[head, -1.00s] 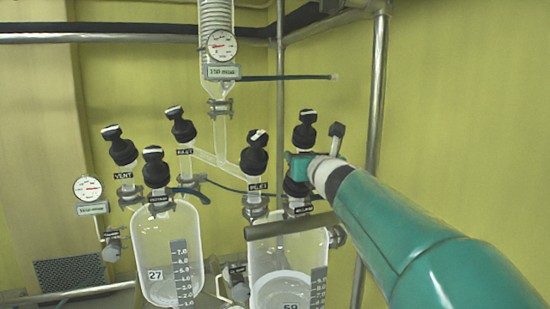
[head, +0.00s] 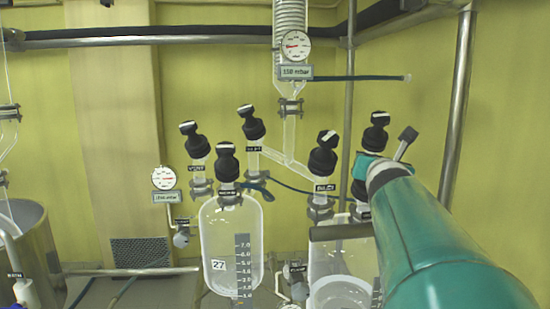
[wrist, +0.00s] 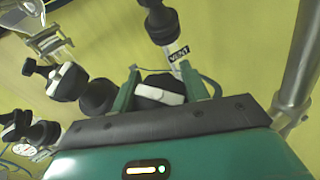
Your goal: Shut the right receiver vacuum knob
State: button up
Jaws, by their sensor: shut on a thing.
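The right receiver (head: 330,262) is a clear glass vessel at the lower right of the head view. Its black vacuum knob (head: 362,190) shows just below my gripper (head: 364,166), mostly hidden by my teal arm. In the wrist view the knob (wrist: 158,92) is a black cap with a white stripe lying roughly across the picture, slightly tilted. My gripper (wrist: 159,90) has its two green fingers on either side of the cap, shut on it. The knob's label is hidden now. The knob labelled VENT (wrist: 158,22) stands just beyond; it also shows in the head view (head: 376,133).
Another black-capped knob (head: 323,155) stands close left of my gripper. The left receiver (head: 222,235), marked 27, has its own knobs. A steel post (head: 457,120) rises close on the right. A gauge and condenser hang above (head: 290,100).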

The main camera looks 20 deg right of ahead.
jog(key=shift+s+d+m+g+h, duration=0.15)
jog(key=shift+m+g+h, duration=0.7)
jog(key=shift+m+g, duration=0.35)
jog(key=shift+s+d+m+g+h, duration=0.1)
jog(key=shift+m+g+h, duration=0.85)
jog(key=shift+m, duration=0.45)
jog(key=m+g, duration=0.2)
jog(key=g, duration=0.1)
jog(key=shift+s+d+m, duration=0.1)
jog(key=shift+m, duration=0.3)
jog(key=m+g, duration=0.5)
jog(key=shift+s+d+f, duration=0.1)
jog(key=shift+s+f, duration=0.05)
jog(key=shift+s, duration=0.25)
jog(key=shift+s+f+m+g+y, duration=0.15)
jog(key=shift+m+g+y, duration=0.35)
jog(key=shift+m+g, duration=0.6)
jog(key=shift+s+f+m+g+y, duration=0.15)
jog(key=shift+m+g+y, duration=0.35)
jog(key=shift+m+g, duration=0.6)
jog(key=shift+s+a+f+m+g+y, duration=0.1)
jog(key=shift+s+a+m+g+y, duration=0.1)
jog(key=shift+m+g+y, duration=0.65)
jog(key=shift+s+a+f+m+g+y, duration=0.15)
jog(key=shift+m+g+y, duration=0.35)
jog(key=shift+m+y, duration=0.6)
jog(key=shift+w+r, duration=0.1)
jog(key=o, duration=1)
jog(key=shift+a, duration=0.1)
